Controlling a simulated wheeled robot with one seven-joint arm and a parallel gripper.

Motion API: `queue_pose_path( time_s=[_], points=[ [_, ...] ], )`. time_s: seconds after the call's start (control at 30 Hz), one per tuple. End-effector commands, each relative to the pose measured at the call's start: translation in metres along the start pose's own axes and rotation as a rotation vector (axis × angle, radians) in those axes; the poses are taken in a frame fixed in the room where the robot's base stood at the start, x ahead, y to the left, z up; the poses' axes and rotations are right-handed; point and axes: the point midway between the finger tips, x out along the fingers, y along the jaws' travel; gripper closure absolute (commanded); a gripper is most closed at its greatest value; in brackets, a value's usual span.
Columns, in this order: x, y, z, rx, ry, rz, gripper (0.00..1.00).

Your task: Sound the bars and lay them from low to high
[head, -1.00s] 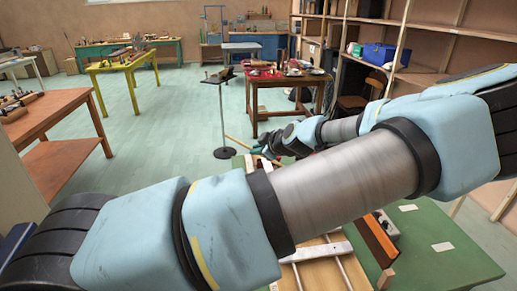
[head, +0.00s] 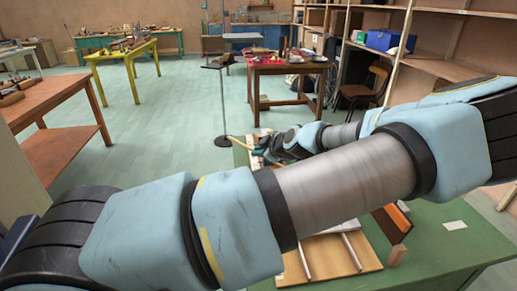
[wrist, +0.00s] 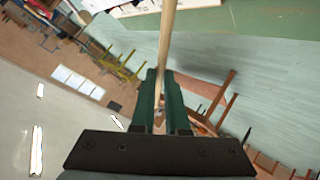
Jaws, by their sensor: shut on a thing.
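My gripper (wrist: 160,85) has dark green fingers, shut on a slim pale wooden stick (wrist: 169,32) in the wrist view. In the head view the stick (head: 239,143) sticks out to the left of my gripper (head: 262,147), over the far end of the green table (head: 440,250). A pale wooden board (head: 335,268) with thin light rails lies on this table, partly behind my arm. An orange-brown piece (head: 392,222) stands or leans right of it. I cannot tell which pieces are the bars; my arm hides much of the table.
A small wood block (head: 397,255) and a white label (head: 454,225) lie on the green table's right part. A thin stand (head: 223,105) is beyond the table. A red-topped table (head: 285,66), shelves (head: 445,55) and a brown bench (head: 60,130) stand around open floor.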

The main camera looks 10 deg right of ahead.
Motion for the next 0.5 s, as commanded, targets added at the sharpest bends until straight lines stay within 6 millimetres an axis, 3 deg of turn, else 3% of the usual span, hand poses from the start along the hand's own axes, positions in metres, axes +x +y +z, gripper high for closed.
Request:
queue_pose_path(
  time_s=[0.03, 0.5],
  points=[
    [0.007, -0.006, 0.008, 0.0, 0.0, 0.0, 1.0],
    [-0.039, 0.035, -0.046, 0.0, -0.001, 0.0, 1.0]
  ],
)
